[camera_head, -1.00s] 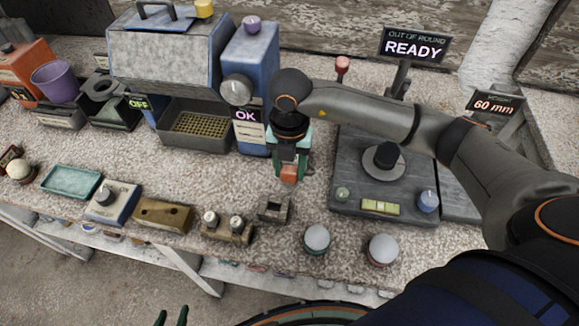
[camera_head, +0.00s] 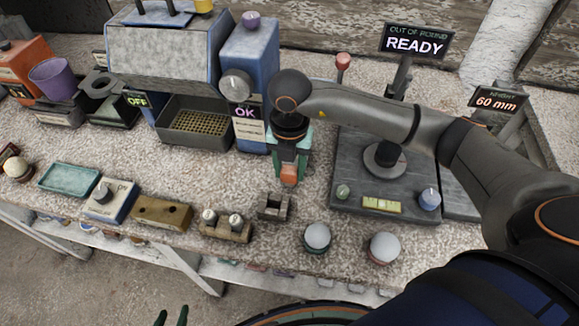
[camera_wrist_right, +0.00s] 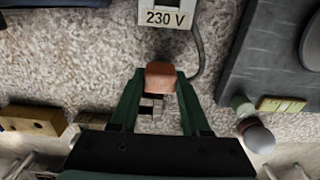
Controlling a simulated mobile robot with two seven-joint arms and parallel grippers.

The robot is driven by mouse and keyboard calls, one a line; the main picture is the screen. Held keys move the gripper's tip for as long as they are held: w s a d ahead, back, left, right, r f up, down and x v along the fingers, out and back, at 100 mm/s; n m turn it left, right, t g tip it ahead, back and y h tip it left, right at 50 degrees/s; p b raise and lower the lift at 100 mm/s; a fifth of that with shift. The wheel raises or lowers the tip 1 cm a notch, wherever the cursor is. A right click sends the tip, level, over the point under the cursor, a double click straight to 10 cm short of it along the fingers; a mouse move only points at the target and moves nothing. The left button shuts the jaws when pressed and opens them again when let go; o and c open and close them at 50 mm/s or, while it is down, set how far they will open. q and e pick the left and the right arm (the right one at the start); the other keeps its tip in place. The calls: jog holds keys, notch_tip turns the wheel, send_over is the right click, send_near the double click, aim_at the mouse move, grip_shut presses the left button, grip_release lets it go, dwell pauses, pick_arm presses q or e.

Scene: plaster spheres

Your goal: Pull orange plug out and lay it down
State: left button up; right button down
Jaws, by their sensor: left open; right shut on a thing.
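The orange plug (camera_head: 289,175) is between the fingers of my right gripper (camera_head: 288,168), above the bench. In the right wrist view, my right gripper (camera_wrist_right: 160,82) is shut on the plug (camera_wrist_right: 160,76), and a gap shows between the plug and the grey box marked 230 V (camera_wrist_right: 167,14). A dark cable runs along the right side of that box; where it ends is not clear. In the head view my right arm hides most of the box. My left gripper (camera_head: 172,317) is open and empty at the bottom edge, with only its fingertips showing.
A small grey slotted block (camera_head: 274,206) stands in front of the plug. Two pale spheres (camera_head: 317,236) sit on stands near the front edge. A dark gauge plate (camera_head: 385,203) is to the right, and a blue machine (camera_head: 250,70) behind left.

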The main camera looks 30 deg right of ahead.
jog(key=shift+f, duration=0.15)
jog(key=shift+c, duration=1.5)
grip_release()
jog(key=shift+r+p, duration=1.45)
jog(key=shift+r, duration=0.65)
jog(key=shift+f, duration=0.1)
